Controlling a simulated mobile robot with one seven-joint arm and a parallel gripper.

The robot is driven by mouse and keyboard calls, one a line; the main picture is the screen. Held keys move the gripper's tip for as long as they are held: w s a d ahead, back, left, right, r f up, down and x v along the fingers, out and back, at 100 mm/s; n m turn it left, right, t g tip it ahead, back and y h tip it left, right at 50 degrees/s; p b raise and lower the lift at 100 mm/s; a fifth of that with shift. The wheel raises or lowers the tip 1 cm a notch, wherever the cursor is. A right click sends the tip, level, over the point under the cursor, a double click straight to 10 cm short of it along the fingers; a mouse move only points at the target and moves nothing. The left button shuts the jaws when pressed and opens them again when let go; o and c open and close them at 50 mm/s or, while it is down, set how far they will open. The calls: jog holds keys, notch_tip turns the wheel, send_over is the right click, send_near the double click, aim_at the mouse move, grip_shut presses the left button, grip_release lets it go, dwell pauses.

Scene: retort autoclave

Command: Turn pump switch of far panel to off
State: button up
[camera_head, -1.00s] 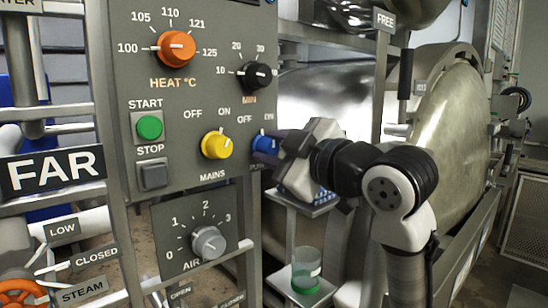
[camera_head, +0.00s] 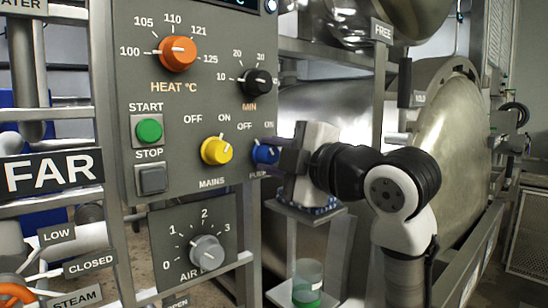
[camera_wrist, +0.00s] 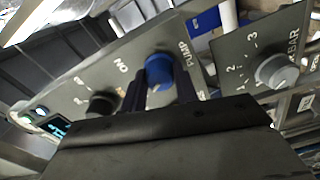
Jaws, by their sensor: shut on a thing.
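The blue pump switch (camera_head: 265,152) is a round knob at the lower right of the grey panel (camera_head: 190,98) beside the FAR sign (camera_head: 52,171). OFF and ON labels stand above it. In the wrist view the blue knob (camera_wrist: 159,69) sits between the two dark fingers of my gripper (camera_wrist: 161,88), near the PUMP label. My gripper (camera_head: 277,152) reaches the knob from the right and is shut on it. The fingers hide part of the knob, so its exact pointing is hard to tell.
The yellow mains switch (camera_head: 216,151) is just left of the pump switch. The black MIN dial (camera_head: 257,82) is above, and the grey AIR dial (camera_head: 207,250) is below. A small shelf with a green-based beaker (camera_head: 307,284) stands under my wrist. The metal vessel (camera_head: 445,150) is behind my arm.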

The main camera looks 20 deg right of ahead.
dwell(0.3)
jog(key=o, duration=1)
jog(key=b+v, duration=0.2)
jog(key=v, duration=1.2)
